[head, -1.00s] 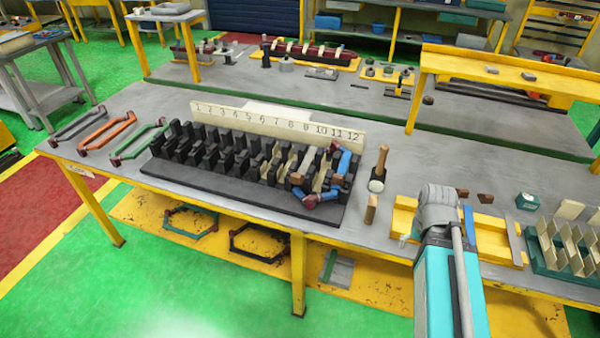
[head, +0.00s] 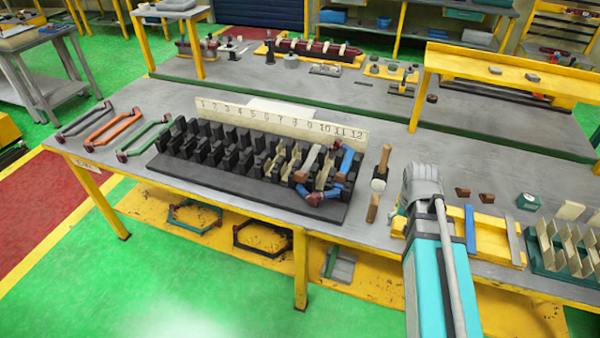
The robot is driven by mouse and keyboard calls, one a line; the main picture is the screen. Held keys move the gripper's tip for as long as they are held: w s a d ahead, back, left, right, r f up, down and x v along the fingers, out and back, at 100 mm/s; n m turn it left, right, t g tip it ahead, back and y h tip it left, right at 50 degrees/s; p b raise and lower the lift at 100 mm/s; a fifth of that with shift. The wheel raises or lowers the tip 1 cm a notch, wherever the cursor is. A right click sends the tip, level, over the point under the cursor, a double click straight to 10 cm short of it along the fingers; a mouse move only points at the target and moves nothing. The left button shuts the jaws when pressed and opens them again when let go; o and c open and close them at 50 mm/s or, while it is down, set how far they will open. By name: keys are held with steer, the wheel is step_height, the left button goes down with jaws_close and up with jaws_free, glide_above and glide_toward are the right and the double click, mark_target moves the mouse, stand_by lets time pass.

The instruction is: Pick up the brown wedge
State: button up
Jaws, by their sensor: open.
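Two small dark brown wedges lie on the grey bench top right of my arm in the head view: one wedge (head: 463,192) on the left and one wedge (head: 485,198) on the right, slightly apart. I cannot tell which one the task means. A longer, lighter brown block (head: 373,208) lies left of my arm, below a mallet. My arm reaches in from the bottom and its grey end section stands left of the two wedges. My gripper's fingers are hidden behind the arm. No wedge is seen held.
A black slotted stator block (head: 245,182) with a numbered strip and blue and maroon coils stands left. A mallet (head: 379,182), a yellow tray (head: 490,236) and a green rack with pale plates (head: 566,270) are near the arm. Bare bench lies behind the wedges.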

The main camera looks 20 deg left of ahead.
steer(key=w+a+r+p, duration=0.3)
steer(key=w+a, duration=0.2)
steer(key=a, duration=0.2)
steer(key=w+a+r+p, duration=0.3)
steer(key=w+a+r, duration=0.15)
steer(key=a, duration=0.35)
step_height(320, 180, up, 4)
steer(key=p, duration=0.5)
glide_above(299, 173)
steer(key=shift+s+r+m, duration=0.15)
steer(key=shift+s+m, duration=0.05)
steer(key=shift+m, duration=0.2)
step_height(299, 173, down, 9)
steer(key=b, duration=0.9)
steer(key=shift+r, duration=0.15)
step_height(299, 173, down, 5)
steer(key=b, duration=0.5)
steer(key=shift+w, duration=0.15)
steer(key=shift+d, duration=0.1)
